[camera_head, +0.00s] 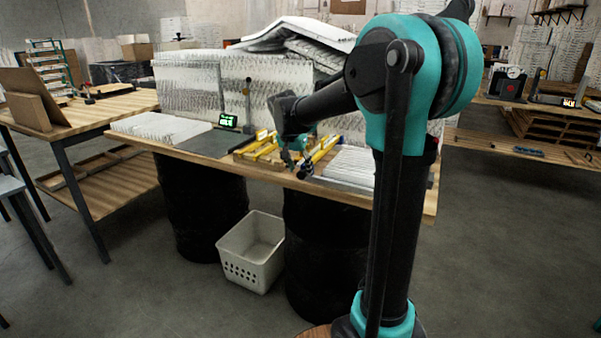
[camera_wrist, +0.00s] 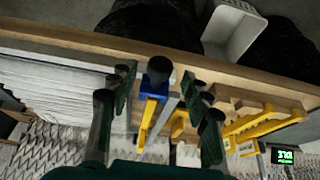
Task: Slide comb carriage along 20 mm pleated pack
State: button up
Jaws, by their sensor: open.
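A blue block with a black round knob, likely the comb carriage (camera_wrist: 155,84), sits at the table's front edge by yellow bars in the wrist view. It shows small in the head view (camera_head: 305,169). My gripper (camera_wrist: 160,88) is open, its green fingers to either side of the block and knob; I cannot tell whether they touch it. In the head view my gripper (camera_head: 298,154) is low over the table front, partly hidden by the arm. A white pleated pack (camera_head: 350,163) lies right of the yellow rails; in the wrist view a white pleated pack (camera_wrist: 50,88) is at left.
Another yellow comb-like fixture (camera_wrist: 262,124) stands on the wooden table (camera_head: 290,180). A green-lit display (camera_head: 228,121) and a flat pleated pack (camera_head: 160,128) are further left. Tall pleated stacks (camera_head: 190,85) line the back. A white basket (camera_head: 254,252) stands on the floor between black drums.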

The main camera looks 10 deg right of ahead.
jog(key=shift+x, duration=1.15)
jog(key=shift+c, duration=0.6)
grip_shut()
